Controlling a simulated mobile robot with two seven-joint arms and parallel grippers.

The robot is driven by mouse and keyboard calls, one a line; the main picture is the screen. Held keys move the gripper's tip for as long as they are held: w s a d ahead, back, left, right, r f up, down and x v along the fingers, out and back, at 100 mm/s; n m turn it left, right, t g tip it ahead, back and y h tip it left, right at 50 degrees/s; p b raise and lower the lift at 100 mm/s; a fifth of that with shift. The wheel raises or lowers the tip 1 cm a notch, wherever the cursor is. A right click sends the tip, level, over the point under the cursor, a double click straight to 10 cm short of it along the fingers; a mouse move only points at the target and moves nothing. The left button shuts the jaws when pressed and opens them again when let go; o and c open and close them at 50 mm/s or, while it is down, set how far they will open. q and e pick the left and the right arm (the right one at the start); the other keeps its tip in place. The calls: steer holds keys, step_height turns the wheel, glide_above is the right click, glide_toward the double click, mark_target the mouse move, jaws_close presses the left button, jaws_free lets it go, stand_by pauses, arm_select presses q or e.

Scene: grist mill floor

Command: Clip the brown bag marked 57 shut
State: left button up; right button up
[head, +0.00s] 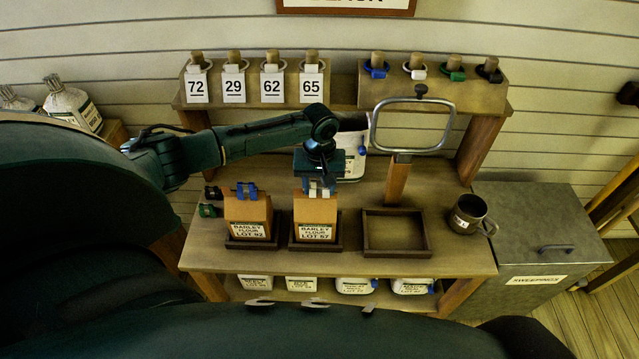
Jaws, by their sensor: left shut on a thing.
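The brown bag marked LOT 57 (315,218) stands upright in a small dark tray (296,243) near the front of the bench. My right gripper is not in view.
A brown bag marked LOT 92 (248,214) with a blue clip (246,190) stands close on the left, near a green clip (208,210) and a dark clip (212,191). An empty tray (425,250), a post-mounted frame (397,183) and a mug (468,212) are right.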

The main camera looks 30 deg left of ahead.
arm_select(q)
steer(key=shift+f, duration=0.1)
steer(key=o, duration=1)
steer(key=shift+s, duration=0.1)
steer(key=shift+f, duration=0.1)
steer(key=shift+r, duration=3.1)
